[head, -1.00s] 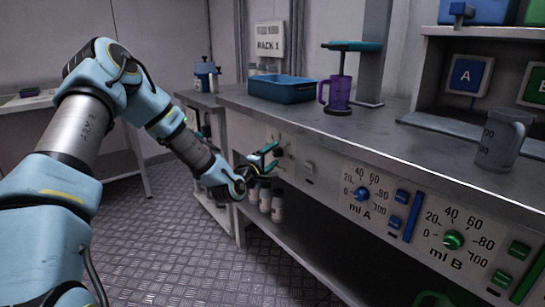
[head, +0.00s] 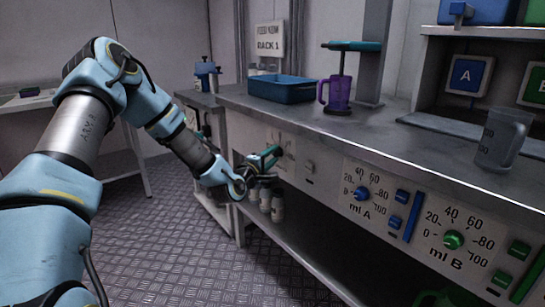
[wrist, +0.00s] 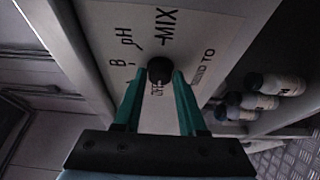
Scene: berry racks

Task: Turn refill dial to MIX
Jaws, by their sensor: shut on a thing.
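The refill dial is a dark round knob (wrist: 160,70) on a pale label plate (wrist: 205,45) in the wrist view. The word MIX stands just beyond the knob, with pH and B to its left and OFF beside the fingers. My gripper (wrist: 158,78) is shut on the knob, with one teal finger on each side of it. I cannot make out where the dial's pointer is. In the head view my gripper (head: 268,159) is at the far left part of the bench front, and it hides the knob there.
White bottles (head: 277,205) stand on the lower shelf below the gripper; they also show in the wrist view (wrist: 283,84). A blue tray (head: 283,90) and a purple jug (head: 337,94) are on the bench top. The ml A dial (head: 361,194) and ml B dial (head: 453,239) are further right.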

